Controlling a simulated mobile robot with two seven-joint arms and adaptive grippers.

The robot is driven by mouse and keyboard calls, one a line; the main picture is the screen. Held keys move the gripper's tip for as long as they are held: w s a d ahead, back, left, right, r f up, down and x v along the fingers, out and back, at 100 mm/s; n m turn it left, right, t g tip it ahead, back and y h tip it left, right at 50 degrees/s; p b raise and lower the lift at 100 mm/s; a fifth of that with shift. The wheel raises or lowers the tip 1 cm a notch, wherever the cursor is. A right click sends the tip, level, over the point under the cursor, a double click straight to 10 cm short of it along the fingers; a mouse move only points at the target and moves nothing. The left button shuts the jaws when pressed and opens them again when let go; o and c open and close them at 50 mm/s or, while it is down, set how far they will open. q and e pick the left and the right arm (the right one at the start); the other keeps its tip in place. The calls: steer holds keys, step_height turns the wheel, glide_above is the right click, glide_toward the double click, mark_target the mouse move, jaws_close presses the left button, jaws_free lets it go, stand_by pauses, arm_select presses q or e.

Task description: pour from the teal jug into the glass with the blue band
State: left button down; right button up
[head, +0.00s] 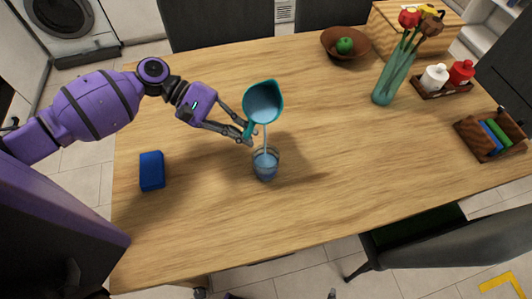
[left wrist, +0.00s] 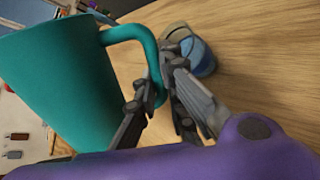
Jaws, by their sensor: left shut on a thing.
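The teal jug (head: 263,102) is held tilted above the table, with pale blue liquid showing in its mouth. My left gripper (head: 247,136) is shut on the jug's handle. A thin stream runs from the jug down into the glass with the blue band (head: 265,165), which stands upright on the table and has bluish liquid in it. In the left wrist view the jug (left wrist: 60,85) fills the left side. Its handle (left wrist: 150,52) lies between the fingers of my left gripper (left wrist: 160,95). The glass (left wrist: 199,55) is partly hidden behind the fingers. My right gripper is not in view.
A blue block (head: 151,171) lies on the wooden table (head: 200,235) to the left. A bowl with a green apple (head: 344,46), a teal vase with flowers (head: 391,82), a condiment tray (head: 443,91) and a wooden holder (head: 484,141) stand to the right. The front of the table is clear.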

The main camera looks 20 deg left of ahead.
arm_select(q)
steer(key=shift+w+a+f+m+t+b, duration=0.2)
steer(key=shift+w+f+m+t+b, duration=0.1)
steer(key=shift+w+t+b, duration=0.15)
stand_by(1.4)
